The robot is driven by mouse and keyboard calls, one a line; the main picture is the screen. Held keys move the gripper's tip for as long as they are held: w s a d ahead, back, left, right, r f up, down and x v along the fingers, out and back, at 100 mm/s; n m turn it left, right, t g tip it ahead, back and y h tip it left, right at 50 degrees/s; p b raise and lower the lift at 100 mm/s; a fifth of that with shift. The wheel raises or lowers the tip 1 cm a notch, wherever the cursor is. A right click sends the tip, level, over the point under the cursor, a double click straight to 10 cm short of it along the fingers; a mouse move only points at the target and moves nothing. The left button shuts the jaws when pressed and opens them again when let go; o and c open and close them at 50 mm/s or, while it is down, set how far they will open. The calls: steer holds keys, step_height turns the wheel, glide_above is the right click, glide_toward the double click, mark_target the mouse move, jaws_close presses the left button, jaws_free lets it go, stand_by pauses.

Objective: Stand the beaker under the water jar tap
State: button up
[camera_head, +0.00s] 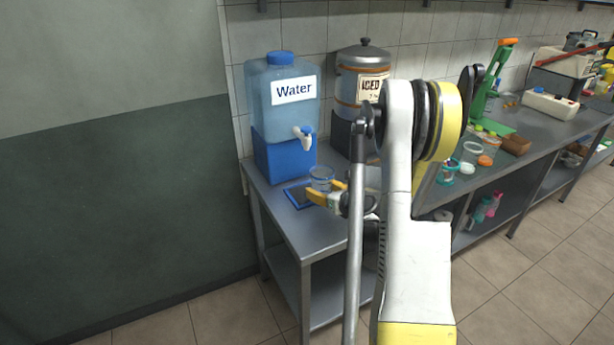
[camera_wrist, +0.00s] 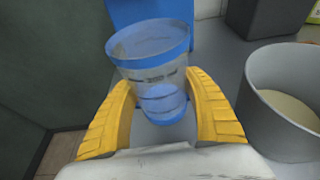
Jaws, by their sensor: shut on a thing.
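The water jar (camera_head: 283,102) is a clear blue jug labelled "Water" on a blue stand (camera_head: 284,157) at the left end of the counter. Its white tap (camera_head: 304,138) sticks out at the front. My gripper (camera_head: 322,190), with yellow fingers, is shut on the clear beaker (camera_head: 321,174), in front of and a little right of the tap. In the wrist view the beaker (camera_wrist: 150,50) has a blue rim and sits between both fingers (camera_wrist: 160,110). A blue-edged mat (camera_head: 297,196) lies on the counter just left of the beaker. I cannot tell whether the beaker touches the counter.
A grey pot (camera_wrist: 285,100) with pale contents is close to the right of my gripper in the wrist view. Jars (camera_head: 470,153) and a green press (camera_head: 487,90) stand farther right. A wall bounds the left.

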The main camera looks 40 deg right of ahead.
steer(key=w+b, duration=0.1)
steer(key=w, duration=0.1)
steer(key=w+d, duration=0.1)
steer(key=w, duration=0.2)
steer(key=w+b, duration=0.1)
steer(key=w, duration=0.1)
steer(key=shift+w+d+f+b, duration=0.15)
steer(key=shift+w+d+b, duration=0.2)
steer(key=shift+d, duration=0.05)
steer(key=shift+w+d, duration=0.2)
steer(key=shift+w, duration=0.8)
steer(key=shift+f+b, duration=1.3)
steer(key=shift+f, duration=0.3)
steer(key=shift+f, duration=0.15)
steer(key=o, duration=1.3)
